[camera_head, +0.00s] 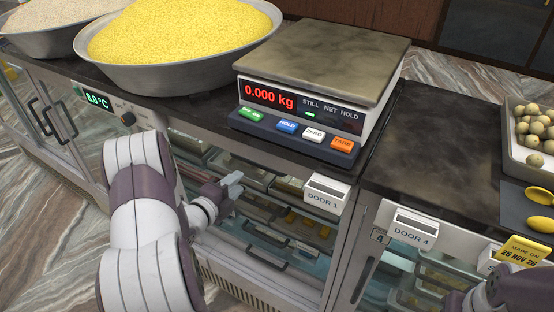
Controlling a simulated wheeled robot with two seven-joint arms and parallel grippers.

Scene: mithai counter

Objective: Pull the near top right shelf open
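The glass-fronted counter case (285,262) under the dark top holds shelves and trays of sweets, seen through its front below the scale. A label reading DOOR 1 (322,203) hangs at the right end of this section, and a label reading DOOR 4 (410,232) hangs on the section to its right. My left gripper (235,184) is in front of the upper shelves, left of the DOOR 1 label. Its light grey fingers look close together, and I cannot tell whether they touch anything. Part of my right arm shows at the lower right corner; its fingertips are not visible.
A weighing scale (325,60) reading 0.000 kg stands on the counter top (430,140). A large bowl of yellow grains (110,75) is left of it. A tray of round sweets (510,155) is at the right edge. A cabinet with dark handles (45,115) is at left.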

